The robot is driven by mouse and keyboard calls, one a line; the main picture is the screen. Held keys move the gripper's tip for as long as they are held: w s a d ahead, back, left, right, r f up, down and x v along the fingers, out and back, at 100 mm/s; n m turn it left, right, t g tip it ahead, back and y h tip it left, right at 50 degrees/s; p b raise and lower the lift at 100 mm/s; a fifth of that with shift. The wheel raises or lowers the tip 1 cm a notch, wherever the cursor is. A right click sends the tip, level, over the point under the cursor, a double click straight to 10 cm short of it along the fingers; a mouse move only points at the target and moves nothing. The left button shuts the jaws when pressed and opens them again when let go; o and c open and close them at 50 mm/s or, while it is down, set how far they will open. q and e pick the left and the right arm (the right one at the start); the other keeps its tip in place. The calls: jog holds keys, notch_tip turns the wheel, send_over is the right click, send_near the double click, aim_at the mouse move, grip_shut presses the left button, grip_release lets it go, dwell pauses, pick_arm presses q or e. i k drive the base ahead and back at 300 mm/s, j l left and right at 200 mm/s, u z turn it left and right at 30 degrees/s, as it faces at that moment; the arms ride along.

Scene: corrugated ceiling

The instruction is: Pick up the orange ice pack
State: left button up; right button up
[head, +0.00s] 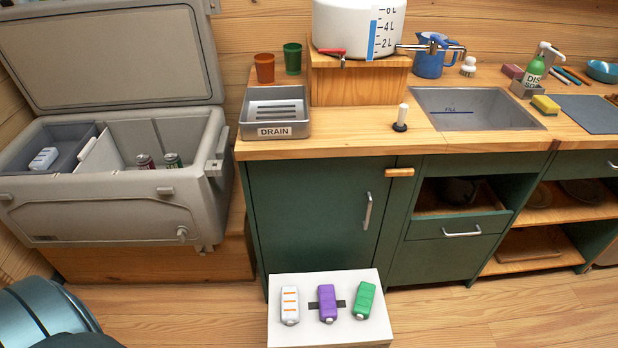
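Three ice packs lie side by side on a low white box (285,337) on the floor. The left one is a white pack with orange stripes (290,305), the only one of them showing orange. A purple pack (327,303) lies in the middle and a green pack (364,300) on the right. A dark strip shows on the box top beside the purple pack. None of the packs is held. Neither of my grippers is in view.
A grey cooler (105,205) stands open at left, with a white pack (44,158) in its left compartment and cans in the other. Green cabinets (310,215) with a wooden counter stand behind the white box. Wooden floor (500,315) is clear to the right.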

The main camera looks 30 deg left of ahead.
aim_at(290, 311)
jog(key=u, duration=1.05)
